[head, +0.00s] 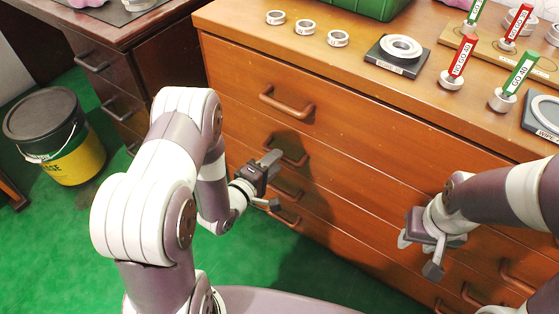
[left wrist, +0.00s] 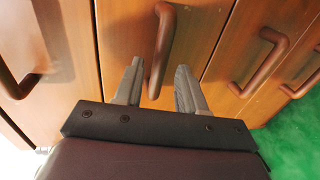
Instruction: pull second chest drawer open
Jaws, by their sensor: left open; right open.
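The wooden chest (head: 350,125) has a column of drawers with brown bar handles, and its drawers look shut. The second drawer's handle (head: 287,152) is partly hidden by my left gripper (head: 269,180) in the head view. In the left wrist view, that handle (left wrist: 162,50) lies between the two open fingers of my left gripper (left wrist: 158,88), with a gap visible on each side. The fingers are not closed on it. My right gripper (head: 428,252) is open and empty in front of the right part of the chest.
The top drawer's handle (head: 287,104) is above and the third drawer's handle (left wrist: 262,62) is below. Rings (head: 305,27), gauges and a green bin (head: 365,6) stand on the chest top. A black-and-yellow bucket (head: 58,140) stands on the green floor at left.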

